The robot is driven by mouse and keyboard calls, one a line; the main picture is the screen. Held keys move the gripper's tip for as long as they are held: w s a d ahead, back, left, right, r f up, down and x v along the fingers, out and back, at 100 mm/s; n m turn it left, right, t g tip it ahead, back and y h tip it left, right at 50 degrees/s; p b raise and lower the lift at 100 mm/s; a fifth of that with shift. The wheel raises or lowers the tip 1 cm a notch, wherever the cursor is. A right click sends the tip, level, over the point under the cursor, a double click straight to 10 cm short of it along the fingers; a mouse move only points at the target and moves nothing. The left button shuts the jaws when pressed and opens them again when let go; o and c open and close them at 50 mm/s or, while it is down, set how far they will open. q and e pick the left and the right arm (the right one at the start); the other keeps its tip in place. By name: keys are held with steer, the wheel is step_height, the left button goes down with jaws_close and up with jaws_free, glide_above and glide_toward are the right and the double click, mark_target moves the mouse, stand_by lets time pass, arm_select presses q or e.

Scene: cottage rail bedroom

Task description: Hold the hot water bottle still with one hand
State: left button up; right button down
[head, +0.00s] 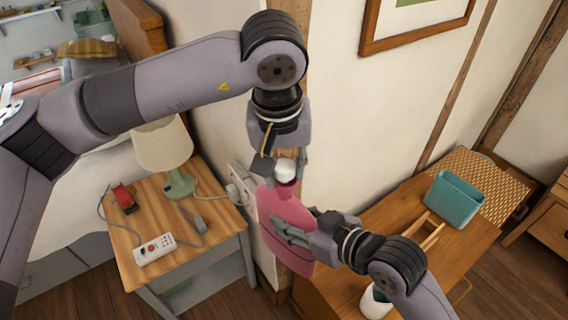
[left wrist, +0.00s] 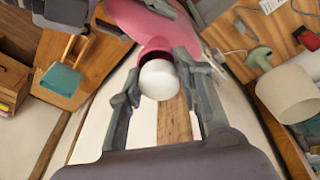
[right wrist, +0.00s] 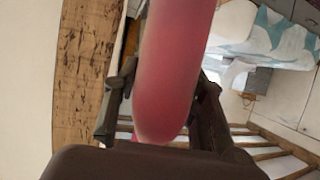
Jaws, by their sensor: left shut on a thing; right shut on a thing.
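The pink hot water bottle (head: 290,232) is held upright, slightly tilted, between the nightstand and the wooden desk. Its white stopper (head: 285,168) is at the top. My left gripper (head: 283,163) comes from above, shut with its fingers on either side of the stopper; the left wrist view shows the stopper (left wrist: 158,80) between them and the pink collar just beyond. My right gripper (head: 290,232) is shut across the bottle's body from the right. In the right wrist view the pink body (right wrist: 172,75) fills the space between its fingers. The bottle's far side is hidden.
The desk (head: 400,205) at the right bears a teal bin (head: 453,199). A wall is close behind the bottle.

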arm_select(q)
steer(key=shift+s+d+f, duration=0.15)
steer(key=shift+s+f, duration=0.1)
steer(key=shift+f, duration=0.3)
steer(key=shift+c, duration=0.4)
steer(key=shift+o, duration=0.4)
steer(key=shift+d+r+t, duration=0.1)
steer(key=shift+r+t, duration=0.05)
steer(key=shift+t, duration=0.15)
steer(key=shift+d+r+h, duration=0.1)
steer(key=shift+h, duration=0.3)
steer(key=shift+c, duration=0.6)
steer(key=shift+o, duration=1.1)
steer(key=shift+d+f+t, duration=0.15)
steer(key=shift+f+t, duration=0.2)
steer(key=shift+t, duration=0.05)
steer(key=shift+o, duration=1.7)
steer(key=shift+f, duration=0.2)
